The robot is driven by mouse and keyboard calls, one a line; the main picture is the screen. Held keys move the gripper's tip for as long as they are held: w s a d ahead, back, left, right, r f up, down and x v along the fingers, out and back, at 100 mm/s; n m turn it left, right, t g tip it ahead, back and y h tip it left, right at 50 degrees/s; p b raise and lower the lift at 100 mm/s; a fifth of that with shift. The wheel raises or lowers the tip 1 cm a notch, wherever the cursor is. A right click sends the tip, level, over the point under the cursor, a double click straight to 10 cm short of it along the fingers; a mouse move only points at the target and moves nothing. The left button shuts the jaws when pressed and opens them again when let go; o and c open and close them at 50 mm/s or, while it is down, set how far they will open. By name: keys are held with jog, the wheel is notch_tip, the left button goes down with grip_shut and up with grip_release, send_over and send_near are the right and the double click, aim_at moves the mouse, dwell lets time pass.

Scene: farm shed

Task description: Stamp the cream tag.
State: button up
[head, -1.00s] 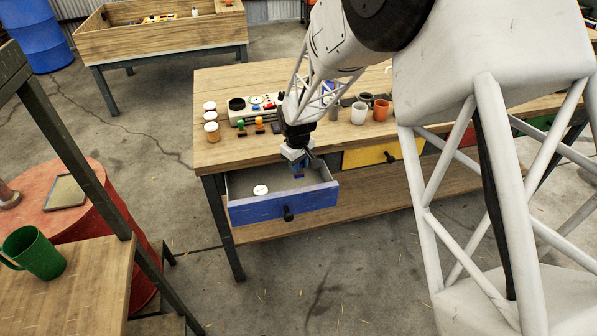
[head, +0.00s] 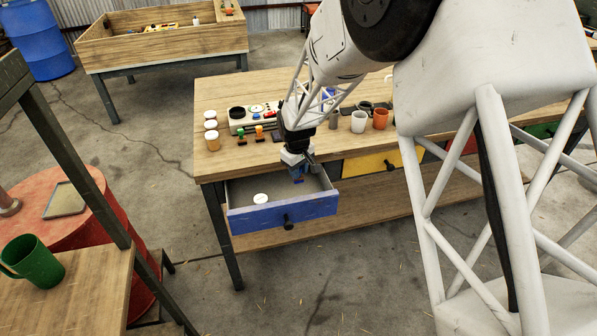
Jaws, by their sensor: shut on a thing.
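My gripper (head: 298,168) points down over the open blue-fronted drawer (head: 284,210). It is shut on a small blue thing, probably a stamp, mostly hidden by the fingers. A white round thing (head: 261,199) lies in the drawer, left of my gripper. It may be the cream tag, but it is too small to tell. A green-handled stamp (head: 241,136) and an orange-handled stamp (head: 259,133) stand on the workbench (head: 225,163) behind the drawer.
A white cup (head: 358,122) and an orange cup (head: 381,118) stand to the right. The yellow drawer (head: 385,160) is closed. A green mug (head: 36,260) stands on a separate table at left.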

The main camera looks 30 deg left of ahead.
jog(key=w+a+r, duration=0.4)
jog(key=w+r, duration=0.1)
jog(key=w, duration=0.4)
jog(key=w+a+r, duration=0.5)
jog(key=w+r, duration=0.1)
jog(key=w, duration=0.4)
jog(key=shift+w, duration=0.25)
jog(key=shift+f, duration=0.1)
jog(key=shift+f, duration=2.85)
jog(key=shift+f, duration=0.6)
jog(key=shift+r, duration=0.1)
notch_tip(320, 180, up, 7)
dwell(1.1)
jog(key=shift+d, duration=0.1)
dwell(0.7)
